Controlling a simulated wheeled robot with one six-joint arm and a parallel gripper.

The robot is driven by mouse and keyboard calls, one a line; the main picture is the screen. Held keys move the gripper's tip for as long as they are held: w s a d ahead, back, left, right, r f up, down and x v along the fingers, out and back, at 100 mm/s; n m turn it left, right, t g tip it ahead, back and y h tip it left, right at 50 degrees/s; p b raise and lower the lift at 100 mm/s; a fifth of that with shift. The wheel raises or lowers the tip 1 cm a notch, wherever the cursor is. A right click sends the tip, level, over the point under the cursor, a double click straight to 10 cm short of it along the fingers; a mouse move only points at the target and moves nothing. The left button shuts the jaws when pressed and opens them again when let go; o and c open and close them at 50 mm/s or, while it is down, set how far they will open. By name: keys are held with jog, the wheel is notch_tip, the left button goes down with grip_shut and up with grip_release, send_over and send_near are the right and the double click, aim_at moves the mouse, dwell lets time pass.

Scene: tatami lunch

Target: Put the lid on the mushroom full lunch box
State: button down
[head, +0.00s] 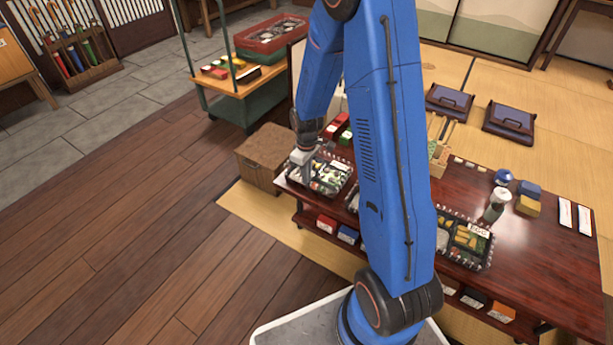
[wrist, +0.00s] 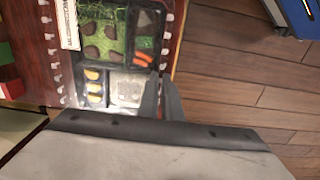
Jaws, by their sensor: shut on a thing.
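The mushroom lunch box (head: 331,190) stands at the left end of the dark red table. In the wrist view the mushroom lunch box (wrist: 106,40) shows dark mushrooms on green, orange pieces, yellow slices and a white portion. A clear lid (wrist: 140,62) with small tabs along its sides appears to lie over the box. I cannot tell whether it is seated or slightly raised. My gripper (head: 308,172) is at the box's near left edge. In the wrist view my gripper (wrist: 160,98) has its fingers close together, shut on the lid's edge; the contact is hard to see.
Another lunch box (head: 466,240) stands on the low table (head: 535,262), right of my arm; a middle one is mostly hidden. A brown carton (head: 262,155) is beside the table's left end. A cart (head: 240,85) stands behind. Wooden floor at the left is free.

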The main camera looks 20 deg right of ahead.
jog(key=shift+f, duration=1.1)
dwell(1.6)
jog(key=c, duration=1.3)
grip_release()
jog(key=shift+r, duration=0.1)
jog(key=shift+r, duration=3.9)
